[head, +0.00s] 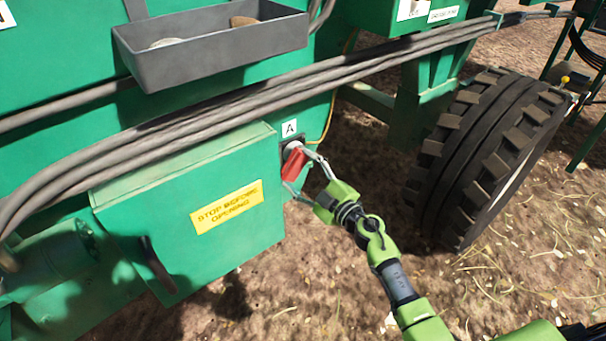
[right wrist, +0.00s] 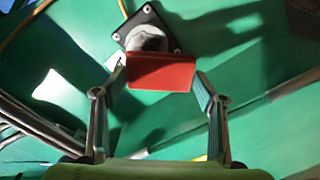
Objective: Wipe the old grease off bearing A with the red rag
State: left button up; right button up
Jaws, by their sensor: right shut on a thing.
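The red rag (head: 293,164) is held between the fingers of my right gripper (head: 300,176), which is shut on it. In the right wrist view the rag (right wrist: 161,74) spans between the two fingertips as a flat red piece. Bearing A (head: 290,148) is a grey round part on a dark square plate below the white "A" label (head: 289,128) on the green machine. In the right wrist view the bearing (right wrist: 147,40) shows just beyond the rag, which covers its lower part. I cannot tell whether they touch. Grease is not clearly visible. My left gripper is not in view.
A green box with a yellow "STOP BEFORE OPENING" label (head: 227,207) stands left of the bearing. Thick grey hoses (head: 200,120) run above it. A dark tray (head: 215,45) hangs higher up. A large tyre (head: 485,155) stands to the right.

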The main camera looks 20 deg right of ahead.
jog(key=shift+w+a, duration=0.15)
jog(key=shift+w, duration=0.25)
dwell(0.4)
jog(key=shift+w+a, duration=0.15)
jog(key=shift+w, duration=0.35)
